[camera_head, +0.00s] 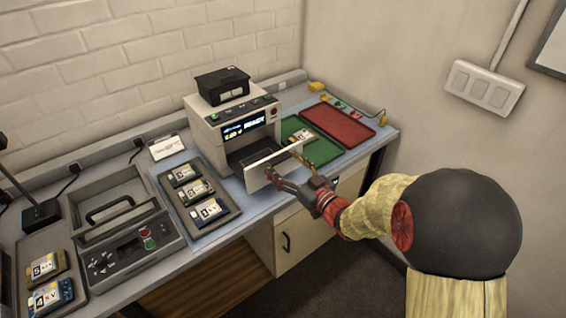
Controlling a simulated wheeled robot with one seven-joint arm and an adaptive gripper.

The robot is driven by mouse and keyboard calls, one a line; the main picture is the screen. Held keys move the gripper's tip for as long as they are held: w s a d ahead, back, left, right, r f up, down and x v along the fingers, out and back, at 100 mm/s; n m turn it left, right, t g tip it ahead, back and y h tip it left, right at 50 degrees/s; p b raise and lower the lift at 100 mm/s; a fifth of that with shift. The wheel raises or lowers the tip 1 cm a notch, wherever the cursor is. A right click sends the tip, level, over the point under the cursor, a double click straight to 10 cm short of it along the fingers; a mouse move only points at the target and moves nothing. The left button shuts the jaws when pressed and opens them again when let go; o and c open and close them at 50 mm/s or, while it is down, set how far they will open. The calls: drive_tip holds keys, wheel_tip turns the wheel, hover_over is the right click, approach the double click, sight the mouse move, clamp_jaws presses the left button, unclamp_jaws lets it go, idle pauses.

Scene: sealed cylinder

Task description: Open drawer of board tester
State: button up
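The board tester (211,130) is a beige box on the bench with a lit display that reads READY. Its white drawer front (262,170) stands out from the dark opening (250,150) in the machine's lower front, so the drawer is at least partly out. My gripper (279,161) is at the outer face of this drawer front, reaching in from the right. Its two fingers look spread apart, one near the panel's middle and one near its right end. A handle on the panel is not clearly visible, and I cannot tell whether the fingers touch the panel.
A black box (222,86) sits on top of the tester. A tray with several boards (228,212) lies to its left, and a grey case device (125,230) farther left. Green (322,151) and red (338,124) mats lie to the right. A cabinet (300,238) is below the bench.

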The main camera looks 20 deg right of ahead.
drive_tip(key=o, duration=0.4)
drive_tip(key=v, duration=1.2)
idle(0.5)
